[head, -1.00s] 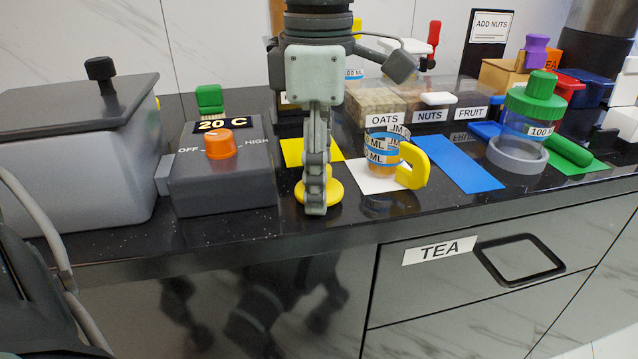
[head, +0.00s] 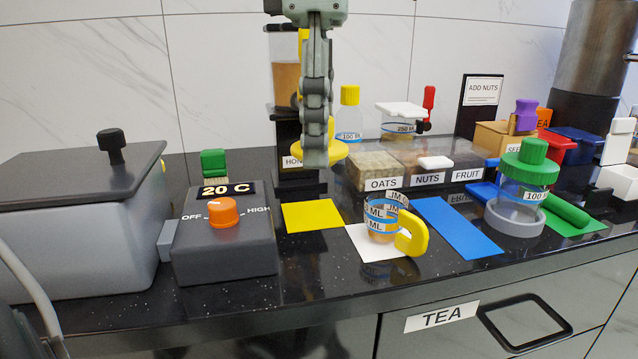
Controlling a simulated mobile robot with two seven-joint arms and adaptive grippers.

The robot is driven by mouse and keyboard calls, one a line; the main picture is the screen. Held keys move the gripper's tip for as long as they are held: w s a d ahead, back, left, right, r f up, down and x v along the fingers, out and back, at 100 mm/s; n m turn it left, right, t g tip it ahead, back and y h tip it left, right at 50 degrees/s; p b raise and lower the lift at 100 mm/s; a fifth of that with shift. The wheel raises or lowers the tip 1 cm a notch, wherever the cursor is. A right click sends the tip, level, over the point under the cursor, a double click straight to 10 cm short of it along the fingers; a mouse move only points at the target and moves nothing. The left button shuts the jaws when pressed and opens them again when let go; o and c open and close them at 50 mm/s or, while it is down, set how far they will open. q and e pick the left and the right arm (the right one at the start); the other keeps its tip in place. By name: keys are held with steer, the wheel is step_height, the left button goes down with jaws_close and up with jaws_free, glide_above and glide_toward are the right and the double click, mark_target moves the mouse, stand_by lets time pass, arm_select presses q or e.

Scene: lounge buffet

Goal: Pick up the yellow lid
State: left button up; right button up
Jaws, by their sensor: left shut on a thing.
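The yellow lid (head: 335,152) is a round disc held in the air above the counter. My left gripper (head: 316,155) comes down from the top of the head view and is shut on the lid, hiding its middle. The lid is above and a little right of the yellow mat (head: 313,216), which lies bare on the counter. My right gripper is not in view.
Right of the yellow mat, a measuring cup with a yellow handle (head: 412,234) stands on a white mat (head: 362,242). A grey heater box (head: 225,245) is at left. Behind are the topping bins (head: 375,172) and a honey dispenser (head: 284,82). A green-lidded jar (head: 521,195) stands at right.

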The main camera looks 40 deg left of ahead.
arm_select(q)
step_height(320, 180, up, 14)
steer(key=p, duration=0.1)
steer(key=shift+p, duration=0.35)
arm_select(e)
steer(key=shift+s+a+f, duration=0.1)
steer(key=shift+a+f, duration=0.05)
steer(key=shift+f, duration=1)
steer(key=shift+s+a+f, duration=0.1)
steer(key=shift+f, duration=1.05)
arm_select(q)
steer(key=shift+f, duration=0.2)
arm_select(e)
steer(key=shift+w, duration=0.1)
